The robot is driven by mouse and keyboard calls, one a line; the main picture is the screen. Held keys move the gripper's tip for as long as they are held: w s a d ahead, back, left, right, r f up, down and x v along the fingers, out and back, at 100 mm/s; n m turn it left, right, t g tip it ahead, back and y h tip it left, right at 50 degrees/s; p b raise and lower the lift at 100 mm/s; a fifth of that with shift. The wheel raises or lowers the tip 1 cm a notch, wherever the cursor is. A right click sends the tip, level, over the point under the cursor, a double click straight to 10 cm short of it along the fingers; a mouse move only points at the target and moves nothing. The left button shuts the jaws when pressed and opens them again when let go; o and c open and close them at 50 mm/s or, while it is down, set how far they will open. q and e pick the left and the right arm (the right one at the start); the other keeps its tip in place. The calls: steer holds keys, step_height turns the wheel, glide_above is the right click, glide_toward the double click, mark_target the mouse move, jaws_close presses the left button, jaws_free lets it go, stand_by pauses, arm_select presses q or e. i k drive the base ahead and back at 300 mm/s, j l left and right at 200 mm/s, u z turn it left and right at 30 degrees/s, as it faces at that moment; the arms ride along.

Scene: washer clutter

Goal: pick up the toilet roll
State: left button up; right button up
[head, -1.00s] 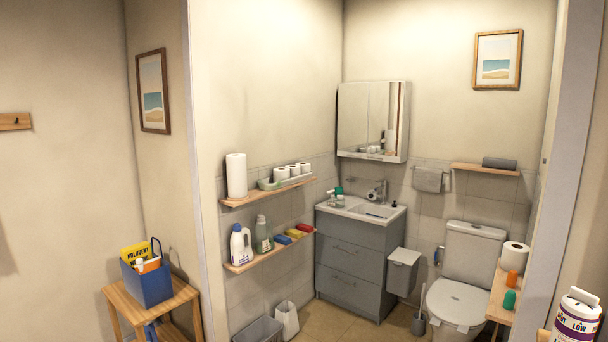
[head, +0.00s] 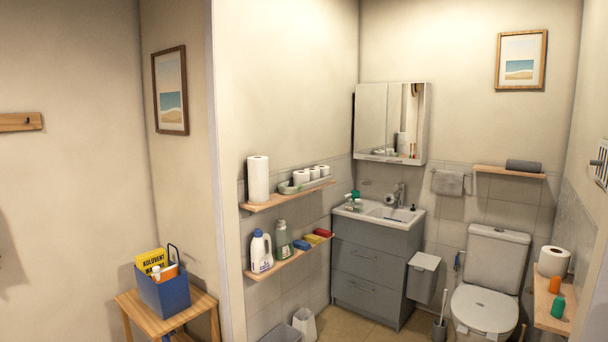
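Several white toilet rolls (head: 312,173) stand in a row on the upper wooden shelf at the left wall of the bathroom. Another larger white roll (head: 553,261) lies on its side on a wooden shelf at the right, beside the toilet. A tall white paper roll (head: 258,179) stands upright at the near end of the upper left shelf. Neither of my grippers is in view.
A wooden side table (head: 201,303) with a blue caddy (head: 165,292) stands at the front left. The lower shelf holds bottles (head: 262,251) and sponges (head: 306,243). Bins stand on the floor.

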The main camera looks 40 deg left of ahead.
mark_target(324, 170)
steer(key=i+j+u, duration=0.15)
steer(key=j, duration=0.3)
steer(key=i+j+u, duration=0.15)
steer(key=i+j, duration=0.2)
steer(key=i+j+u, duration=0.2)
steer(key=j, duration=0.25)
steer(key=i+l+u, duration=0.15)
steer(key=i, duration=0.4)
steer(key=i+l+u, duration=0.2)
steer(key=i, duration=0.35)
steer(key=i+l+u, duration=0.15)
steer(key=i+l, duration=0.3)
steer(key=i, duration=0.1)
